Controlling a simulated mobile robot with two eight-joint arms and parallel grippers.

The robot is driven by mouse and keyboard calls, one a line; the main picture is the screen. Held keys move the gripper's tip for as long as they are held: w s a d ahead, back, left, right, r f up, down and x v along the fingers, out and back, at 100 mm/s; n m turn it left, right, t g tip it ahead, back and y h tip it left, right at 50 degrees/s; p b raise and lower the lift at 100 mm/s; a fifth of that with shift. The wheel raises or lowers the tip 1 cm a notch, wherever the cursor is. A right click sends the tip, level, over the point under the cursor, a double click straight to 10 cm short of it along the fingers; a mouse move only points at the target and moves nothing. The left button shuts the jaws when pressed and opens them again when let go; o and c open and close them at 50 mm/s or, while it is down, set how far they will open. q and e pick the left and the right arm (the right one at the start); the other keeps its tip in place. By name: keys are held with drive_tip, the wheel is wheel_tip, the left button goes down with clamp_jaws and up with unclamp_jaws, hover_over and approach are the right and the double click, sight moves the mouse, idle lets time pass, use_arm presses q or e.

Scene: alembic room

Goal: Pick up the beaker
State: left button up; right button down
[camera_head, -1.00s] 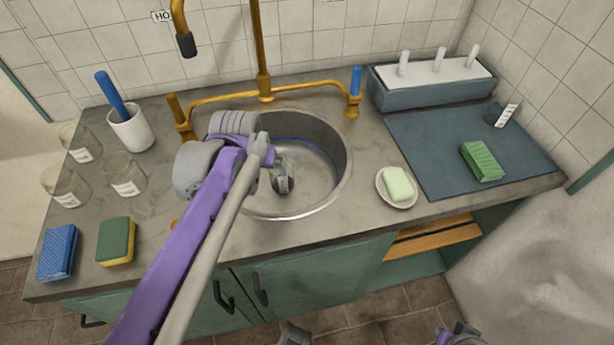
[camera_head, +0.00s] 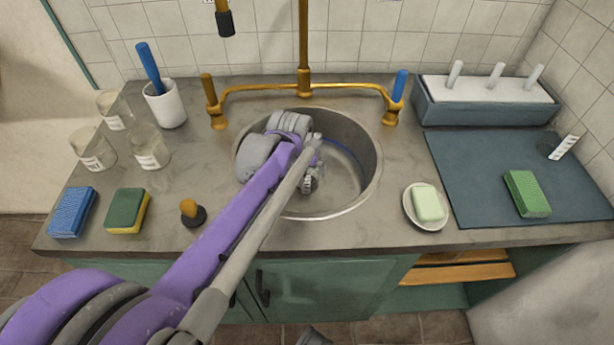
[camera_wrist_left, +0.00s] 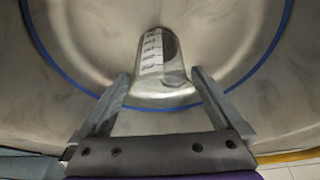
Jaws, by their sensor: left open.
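A clear beaker (camera_wrist_left: 166,85) with a white graduated label is in the sink (camera_wrist_left: 75,60), seen in the left wrist view. In the head view its label and part of its side (camera_head: 308,185) show just beyond my left wrist. My left gripper (camera_wrist_left: 161,76) is open, with one finger on each side of the beaker's near end. The fingers look apart from the glass, though contact is hard to judge. In the head view my left arm reaches over the counter into the sink and hides the fingers. My right gripper is not in view.
Three more labelled beakers (camera_head: 150,148) stand on the counter at left, near a white cup (camera_head: 168,105). A brass tap (camera_head: 302,88) rises behind the sink. Sponges (camera_head: 127,211) lie at front left. A soap dish (camera_head: 408,208) and dark mat (camera_head: 470,190) are at right.

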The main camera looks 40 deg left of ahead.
use_arm(q)
drive_tip(key=b+x, duration=0.1)
drive_tip(key=x, duration=0.3)
drive_tip(key=shift+d, duration=0.1)
drive_tip(key=shift+s+r, duration=0.1)
clamp_jaws()
